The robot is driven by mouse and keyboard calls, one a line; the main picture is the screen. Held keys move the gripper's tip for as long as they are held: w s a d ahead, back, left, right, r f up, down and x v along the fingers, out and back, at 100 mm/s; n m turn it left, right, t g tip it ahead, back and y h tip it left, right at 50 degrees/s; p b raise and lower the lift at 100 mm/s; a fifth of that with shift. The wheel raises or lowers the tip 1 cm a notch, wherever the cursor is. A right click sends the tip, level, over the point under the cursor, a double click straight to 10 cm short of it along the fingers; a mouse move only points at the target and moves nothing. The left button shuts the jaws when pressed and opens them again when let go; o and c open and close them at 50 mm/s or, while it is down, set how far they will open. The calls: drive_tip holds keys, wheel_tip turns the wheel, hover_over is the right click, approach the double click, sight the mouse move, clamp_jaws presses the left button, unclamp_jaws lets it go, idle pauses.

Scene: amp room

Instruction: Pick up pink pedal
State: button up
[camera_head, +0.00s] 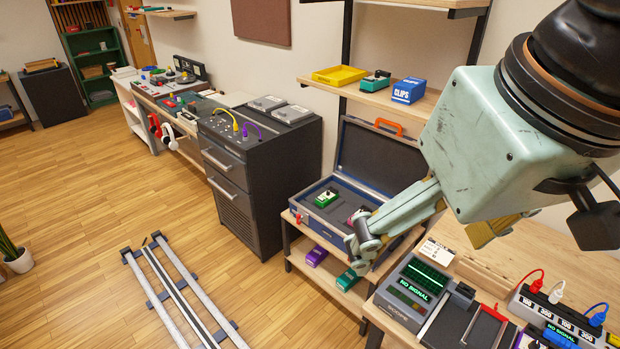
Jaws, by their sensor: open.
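An open dark blue case (299,212) with a grey lining stands on a wooden shelf in the middle right. A small pink patch, perhaps the pink pedal (353,214), shows inside the case just left of my gripper's fingers. Most of it is hidden behind them. My gripper (363,244) reaches down over the right front part of the case. It is open, and I see nothing held in it. I cannot tell whether it touches the pink thing. A green pedal (326,197) sits in the left part of the case.
The case's raised lid (376,158) stands behind. A purple pedal (316,256) and a green pedal (348,279) lie on the lower shelf. A scope (414,291) stands on the front right bench. A yellow tray (340,75) and a blue box (408,91) sit on the shelf above.

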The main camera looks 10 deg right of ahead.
drive_tip(key=shift+a, duration=0.25)
drive_tip(key=shift+w, duration=0.1)
idle(0.3)
